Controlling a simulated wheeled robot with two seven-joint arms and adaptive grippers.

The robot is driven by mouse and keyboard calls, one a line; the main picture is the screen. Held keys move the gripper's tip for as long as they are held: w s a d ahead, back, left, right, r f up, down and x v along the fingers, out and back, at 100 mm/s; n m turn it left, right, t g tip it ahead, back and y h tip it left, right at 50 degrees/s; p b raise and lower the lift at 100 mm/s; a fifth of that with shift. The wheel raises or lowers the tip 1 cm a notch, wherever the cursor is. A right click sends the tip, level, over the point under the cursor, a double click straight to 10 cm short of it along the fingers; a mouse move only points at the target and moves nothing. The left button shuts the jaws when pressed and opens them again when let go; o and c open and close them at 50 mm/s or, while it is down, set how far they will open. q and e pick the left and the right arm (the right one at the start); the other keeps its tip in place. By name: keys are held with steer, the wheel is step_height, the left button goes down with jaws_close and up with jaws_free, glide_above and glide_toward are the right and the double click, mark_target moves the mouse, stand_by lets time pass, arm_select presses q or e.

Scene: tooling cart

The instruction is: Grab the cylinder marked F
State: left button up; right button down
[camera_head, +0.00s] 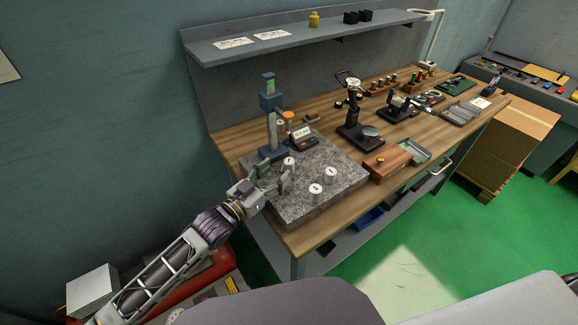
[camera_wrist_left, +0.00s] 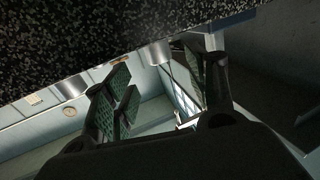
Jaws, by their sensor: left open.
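Three short silver-white cylinders with dark marks on top stand on the grey granite plate (camera_head: 285,213). One cylinder (camera_head: 289,162) is at the back, just beyond my left gripper; another (camera_head: 330,171) stands to the right, and a third (camera_head: 315,189) is nearer the front. The marks are too small to read, so I cannot tell which is F. My left gripper (camera_head: 270,178) is open and empty, low over the plate's left part. In the left wrist view, one cylinder (camera_wrist_left: 156,53) shows between the spread fingers (camera_wrist_left: 165,85), apart from them, and another (camera_wrist_left: 72,88) is left. My right gripper is out of view.
A blue gauge stand (camera_head: 270,120) rises behind the gripper at the plate's back left, beside a small display box (camera_head: 302,137). A wooden box (camera_head: 388,162) stands right of the plate. The plate's front right is clear.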

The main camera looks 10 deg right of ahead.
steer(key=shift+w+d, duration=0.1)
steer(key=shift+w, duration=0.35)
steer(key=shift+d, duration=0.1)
